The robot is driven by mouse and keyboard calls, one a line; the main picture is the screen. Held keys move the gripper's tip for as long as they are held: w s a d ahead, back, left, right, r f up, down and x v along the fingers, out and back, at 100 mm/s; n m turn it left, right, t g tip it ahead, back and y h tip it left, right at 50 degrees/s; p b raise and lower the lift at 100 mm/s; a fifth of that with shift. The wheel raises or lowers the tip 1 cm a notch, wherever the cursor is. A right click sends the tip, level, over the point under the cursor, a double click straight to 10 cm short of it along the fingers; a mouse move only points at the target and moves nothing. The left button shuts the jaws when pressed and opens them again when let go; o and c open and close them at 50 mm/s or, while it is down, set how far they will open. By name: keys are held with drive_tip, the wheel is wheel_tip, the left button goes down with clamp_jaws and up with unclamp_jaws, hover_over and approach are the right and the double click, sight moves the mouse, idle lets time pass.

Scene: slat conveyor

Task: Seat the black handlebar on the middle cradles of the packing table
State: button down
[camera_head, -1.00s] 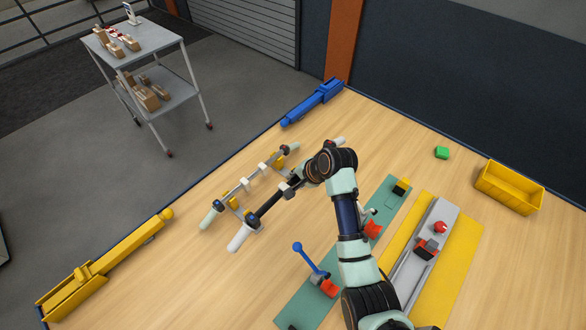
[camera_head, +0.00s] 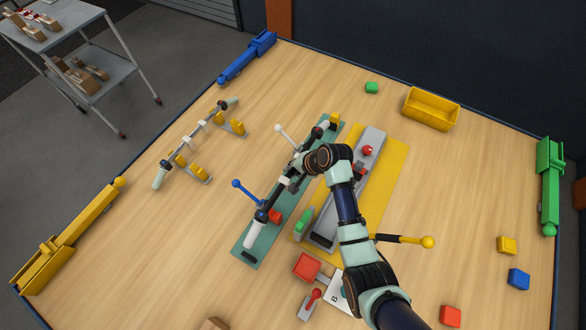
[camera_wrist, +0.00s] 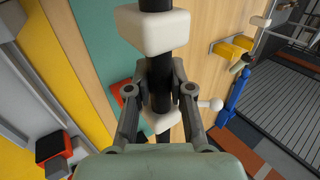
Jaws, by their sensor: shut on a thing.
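In the wrist view the black bar (camera_wrist: 157,80) runs upright between the fingers (camera_wrist: 160,90). The bar lies lengthwise over the green plate (camera_head: 247,247) with lever clamps; whether it touches them I cannot tell. At the left, yellow cradles (camera_head: 203,174) stand in two rows. The outer row carries a grey bar (camera_head: 198,134) with a pale grip; the row beside it looks empty. My arm hides part of the handlebar.
A blue lever (camera_head: 248,192) and a white lever (camera_head: 287,135) stand beside the handlebar. A grey fixture on a yellow mat (camera_head: 385,170) lies to the right. A yellow bin (camera_head: 431,108) is at the back. Clear wood lies between the cradles and the green plate.

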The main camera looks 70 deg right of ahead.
drive_tip(key=shift+f+b, duration=4.4)
drive_tip(key=shift+f, duration=0.75)
drive_tip(key=c, duration=1)
unclamp_jaws()
drive_tip(key=shift+o, duration=0.2)
drive_tip(key=shift+f, duration=0.1)
drive_tip(key=v, duration=1.2)
